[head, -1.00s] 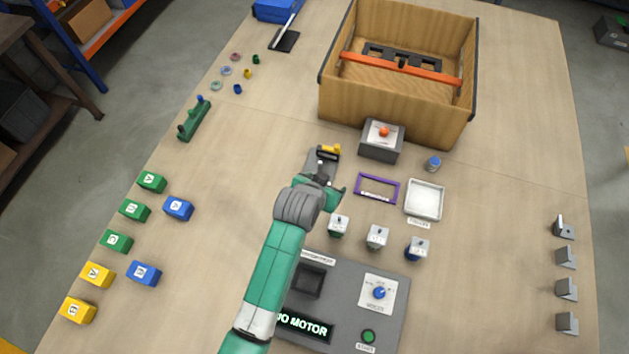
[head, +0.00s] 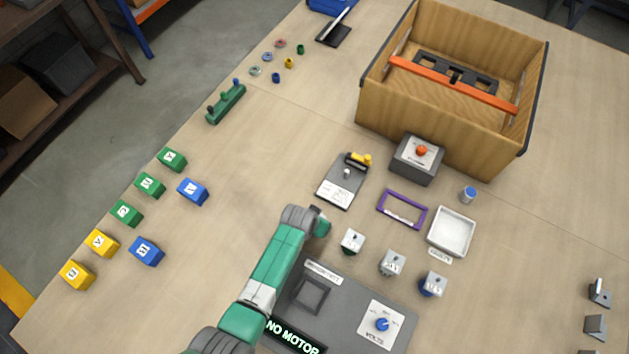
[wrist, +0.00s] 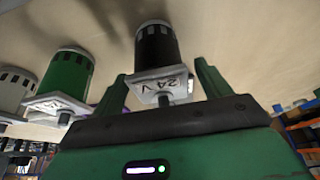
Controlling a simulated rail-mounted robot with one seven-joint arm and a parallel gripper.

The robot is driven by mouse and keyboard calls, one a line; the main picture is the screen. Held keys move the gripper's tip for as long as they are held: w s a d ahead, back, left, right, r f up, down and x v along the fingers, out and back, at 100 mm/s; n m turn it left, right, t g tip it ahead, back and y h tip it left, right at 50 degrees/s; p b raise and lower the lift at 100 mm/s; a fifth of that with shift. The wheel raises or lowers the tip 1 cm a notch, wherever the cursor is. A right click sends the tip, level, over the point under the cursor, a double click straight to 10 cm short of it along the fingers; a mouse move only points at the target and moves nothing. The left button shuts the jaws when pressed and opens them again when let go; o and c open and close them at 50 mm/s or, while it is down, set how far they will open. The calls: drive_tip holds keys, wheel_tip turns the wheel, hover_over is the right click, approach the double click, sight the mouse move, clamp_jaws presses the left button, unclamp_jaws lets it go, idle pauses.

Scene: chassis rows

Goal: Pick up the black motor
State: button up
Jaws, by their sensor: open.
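The black motor (wrist: 157,47), with a light plate marked 24V, shows in the wrist view between the two fingers of my gripper (wrist: 160,75). The fingers are apart, and I see no firm contact with the motor. In the head view my gripper (head: 321,223) is at the left end of the motor row, and my arm appears to hide the black motor there. A green motor (wrist: 67,75) stands beside it in the wrist view, with a white motor (wrist: 17,90) further left.
A grey test panel (head: 345,290) reading "NO MOTOR" lies in front of the row, partly under my arm. A grey fixture (head: 337,190) with a yellow clamp, a purple frame (head: 381,208) and a white tray (head: 452,232) stand behind. A wooden crate (head: 440,135) is further back.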

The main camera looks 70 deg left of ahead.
drive_tip(key=shift+w+a+f, duration=0.15)
drive_tip(key=shift+a+f, duration=0.05)
drive_tip(key=shift+f, duration=0.35)
drive_tip(key=shift+r, duration=0.1)
drive_tip(key=c, duration=1.7)
drive_tip(key=shift+o, duration=0.2)
wheel_tip(320, 180, up, 10)
drive_tip(key=shift+p, duration=0.95)
